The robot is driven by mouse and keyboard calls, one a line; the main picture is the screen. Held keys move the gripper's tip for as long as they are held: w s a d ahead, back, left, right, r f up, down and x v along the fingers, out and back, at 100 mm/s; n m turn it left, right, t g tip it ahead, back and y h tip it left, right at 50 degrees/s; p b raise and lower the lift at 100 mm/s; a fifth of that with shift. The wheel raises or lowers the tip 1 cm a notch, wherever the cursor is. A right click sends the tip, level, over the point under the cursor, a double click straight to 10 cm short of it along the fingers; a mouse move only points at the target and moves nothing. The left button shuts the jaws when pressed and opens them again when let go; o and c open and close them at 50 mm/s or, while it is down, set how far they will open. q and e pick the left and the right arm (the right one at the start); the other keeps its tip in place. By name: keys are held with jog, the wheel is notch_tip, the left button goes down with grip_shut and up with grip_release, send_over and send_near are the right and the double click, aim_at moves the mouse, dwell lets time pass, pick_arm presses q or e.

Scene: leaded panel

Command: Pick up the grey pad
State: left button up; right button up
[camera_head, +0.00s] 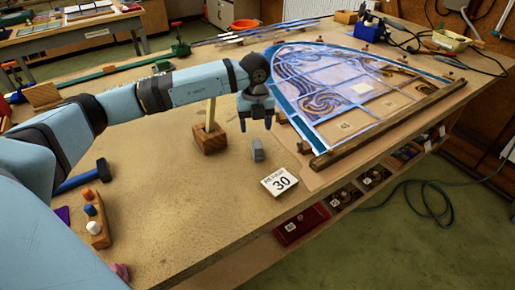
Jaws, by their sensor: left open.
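A small grey block, which looks like the grey pad (258,154), stands on the wooden bench top near the middle of the view. My left gripper (256,122) points down above it, its fingers spread and apart from it. Nothing shows between the fingers. The gripper is a little behind and above the pad in the picture; the exact height is hard to tell. My right gripper is not in view.
A wooden block (208,138) with an upright stick stands just left of the pad. A white card marked 30 (279,182) lies in front. The leaded panel (330,85) lies to the right, edged by a wooden bar (390,124).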

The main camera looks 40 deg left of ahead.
aim_at(257, 143)
pick_arm(q)
notch_tip(257, 143, down, 4)
jog(key=shift+r, duration=0.1)
jog(key=f, duration=0.5)
jog(key=shift+w+d+p, duration=0.15)
jog(key=shift+d+p, duration=0.1)
jog(key=shift+p, duration=0.05)
jog(key=c, duration=1.1)
notch_tip(257, 143, up, 20)
jog(key=shift+b, duration=0.3)
jog(key=shift+o, duration=0.8)
